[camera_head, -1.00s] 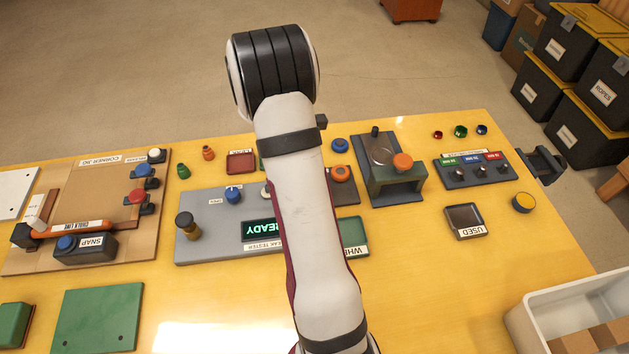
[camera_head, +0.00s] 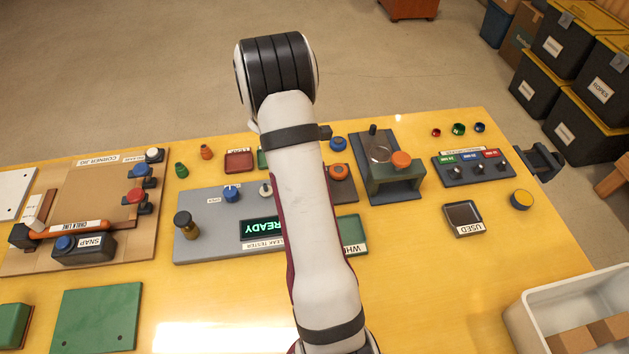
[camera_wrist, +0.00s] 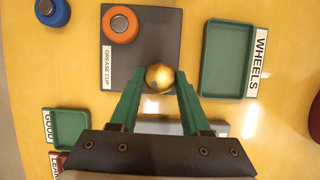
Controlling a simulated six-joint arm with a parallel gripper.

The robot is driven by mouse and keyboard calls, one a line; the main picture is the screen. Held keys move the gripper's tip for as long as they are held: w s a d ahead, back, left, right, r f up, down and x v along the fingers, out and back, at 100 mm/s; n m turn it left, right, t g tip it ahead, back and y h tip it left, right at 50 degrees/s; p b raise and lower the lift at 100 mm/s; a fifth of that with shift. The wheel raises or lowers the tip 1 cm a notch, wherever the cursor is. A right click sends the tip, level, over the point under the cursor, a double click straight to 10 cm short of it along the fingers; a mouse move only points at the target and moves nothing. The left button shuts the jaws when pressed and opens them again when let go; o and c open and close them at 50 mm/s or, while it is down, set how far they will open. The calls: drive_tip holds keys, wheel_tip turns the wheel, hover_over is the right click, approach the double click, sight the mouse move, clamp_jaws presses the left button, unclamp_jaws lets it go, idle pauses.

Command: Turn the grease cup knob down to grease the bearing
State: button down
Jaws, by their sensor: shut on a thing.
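In the wrist view a round brass knob (camera_wrist: 159,77) sits at the edge of a dark plate (camera_wrist: 165,30) labelled GREASE CUP. My gripper (camera_wrist: 159,83) has its green fingers on either side of the brass knob and is shut on it. An orange round part (camera_wrist: 120,24) with a grey centre sits on the same plate, up and left of my fingers. In the head view the orange part (camera_head: 339,171) shows just right of my arm. My arm hides the brass knob and my gripper there.
A green WHEELS tray (camera_wrist: 228,60) lies right of the plate, and a blue round part (camera_wrist: 52,12) lies left of it. A green GOOD tray (camera_wrist: 70,128) is lower left. In the head view a green stand (camera_head: 395,178) rises right of the plate.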

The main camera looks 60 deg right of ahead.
drive_tip(key=shift+m, duration=0.3)
drive_tip(key=m+y, duration=0.1)
drive_tip(key=m, duration=0.1)
drive_tip(key=m+g+y, duration=0.1)
drive_tip(key=m, duration=0.2)
drive_tip(key=shift+w+d+m, duration=0.1)
drive_tip(key=shift+d+m, duration=0.05)
drive_tip(key=shift+m, duration=0.15)
drive_tip(key=m+y, duration=0.1)
drive_tip(key=m, duration=0.2)
drive_tip(key=m+y, duration=0.1)
drive_tip(key=m, duration=0.2)
drive_tip(key=shift+d, duration=0.2)
drive_tip(key=m+y, duration=0.1)
drive_tip(key=m, duration=0.2)
drive_tip(key=m+t+y, duration=0.1)
drive_tip(key=m, duration=0.2)
drive_tip(key=shift+d+m+y, duration=0.1)
drive_tip(key=shift+m+y, duration=0.2)
drive_tip(key=shift+m, duration=0.1)
drive_tip(key=m, duration=0.2)
drive_tip(key=m+t, duration=0.1)
drive_tip(key=m, duration=0.1)
drive_tip(key=m+t+y, duration=0.1)
drive_tip(key=shift+s+m, duration=0.25)
drive_tip(key=shift+m, duration=0.15)
drive_tip(key=shift+c, duration=1.8)
unclamp_jaws()
drive_tip(key=shift+d, duration=0.1)
